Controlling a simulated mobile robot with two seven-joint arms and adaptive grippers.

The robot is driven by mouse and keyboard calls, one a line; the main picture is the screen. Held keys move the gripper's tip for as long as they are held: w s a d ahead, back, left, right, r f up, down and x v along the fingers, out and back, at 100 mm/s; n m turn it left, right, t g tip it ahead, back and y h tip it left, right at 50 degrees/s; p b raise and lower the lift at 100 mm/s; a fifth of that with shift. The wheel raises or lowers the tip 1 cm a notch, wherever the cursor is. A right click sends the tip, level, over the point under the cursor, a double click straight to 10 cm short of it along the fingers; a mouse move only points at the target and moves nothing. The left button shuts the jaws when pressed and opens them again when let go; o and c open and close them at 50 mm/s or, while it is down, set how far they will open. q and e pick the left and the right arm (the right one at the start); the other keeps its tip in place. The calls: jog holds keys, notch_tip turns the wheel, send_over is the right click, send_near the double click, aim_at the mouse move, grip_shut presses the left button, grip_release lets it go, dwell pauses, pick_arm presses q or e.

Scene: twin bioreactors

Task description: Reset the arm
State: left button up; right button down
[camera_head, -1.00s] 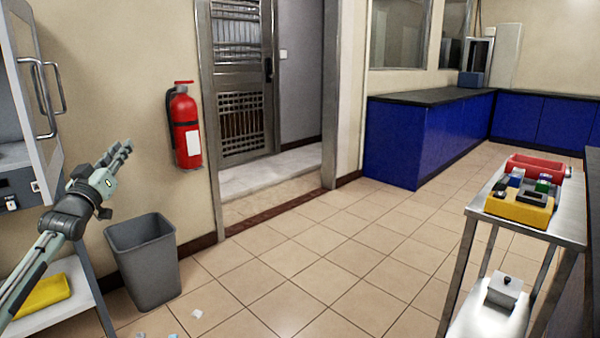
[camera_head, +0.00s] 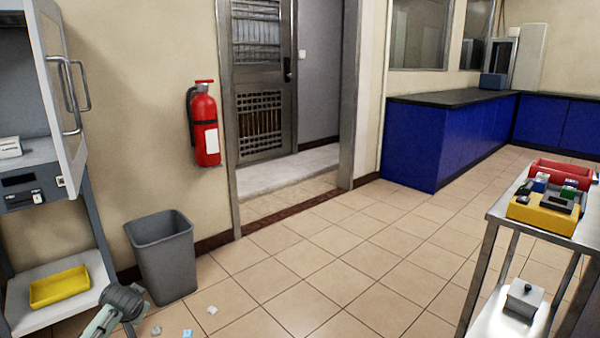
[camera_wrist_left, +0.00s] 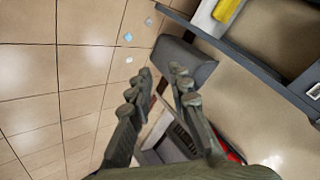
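My left arm (camera_head: 122,305) shows only as a short grey-green piece at the bottom left of the head view, in front of the grey bin (camera_head: 165,257). Its gripper is out of that view. In the left wrist view my left gripper (camera_wrist_left: 162,82) has its two fingers apart with nothing held between them. The grey bin (camera_wrist_left: 183,68) lies beyond the fingers there. My right arm and gripper are in neither view.
An open-doored cabinet (camera_head: 18,110) and a shelf with a yellow tray (camera_head: 60,286) stand at left. A red extinguisher (camera_head: 205,125) hangs on the wall. Paper scraps (camera_head: 212,310) lie on the floor. A metal cart (camera_head: 508,212) stands right; the middle floor is clear.

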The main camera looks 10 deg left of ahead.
pick_arm(q)
jog(key=s+d+f+g+h, duration=0.1)
jog(key=s+d+f, duration=0.5)
jog(key=s, duration=0.4)
jog(key=s+d+f+g+h, duration=0.1)
jog(key=s+d+f+h, duration=0.1)
jog(key=s+d+f, duration=0.4)
jog(key=s+d+f+g+h, duration=0.1)
jog(key=s+d+f, duration=0.5)
jog(key=s+d, duration=0.5)
jog(key=s, duration=0.3)
jog(key=shift+f+h, duration=0.25)
jog(key=shift+h, duration=0.05)
jog(key=shift+a, duration=0.1)
